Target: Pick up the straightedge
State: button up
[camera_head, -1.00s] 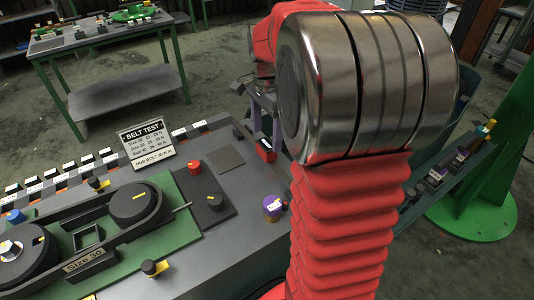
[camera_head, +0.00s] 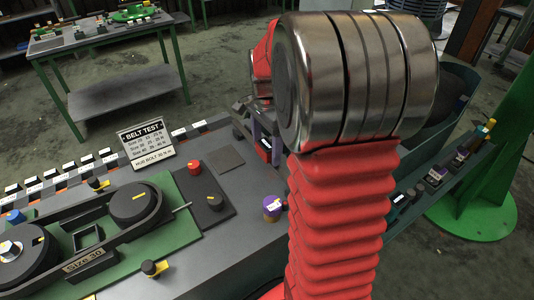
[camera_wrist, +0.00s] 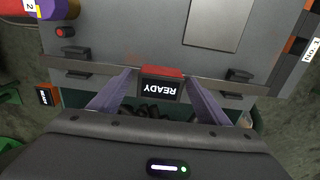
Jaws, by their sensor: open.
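A long, thin grey-brown bar, which looks like the straightedge (camera_wrist: 104,69), runs across the wrist view along the bench edge. Dark brackets sit by it near its left and right parts. My gripper (camera_wrist: 160,76) is open, with its two purple fingers spread and their tips at the bar's middle stretch. I cannot tell whether they touch it. A red-topped box marked READY (camera_wrist: 161,86) lies between the fingers and hides part of the bar. In the head view my gripper (camera_head: 262,138) is at the bench's far right edge, where I cannot make out the bar.
The grey bench top (camera_head: 235,240) carries a belt test rig (camera_head: 110,235), a sign (camera_head: 147,143), a red button (camera_head: 195,167) and a purple cylinder (camera_head: 272,208). A shelf with small parts (camera_head: 437,174) lies right of my arm. A green post stands at far right.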

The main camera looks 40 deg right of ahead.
aim_at(266, 145)
jog(key=shift+c, duration=0.2)
jog(key=c, duration=1.6)
jog(key=shift+o, duration=0.2)
jog(key=shift+r, duration=0.2)
notch_tip(266, 145, up, 10)
jog(key=shift+f, duration=0.1)
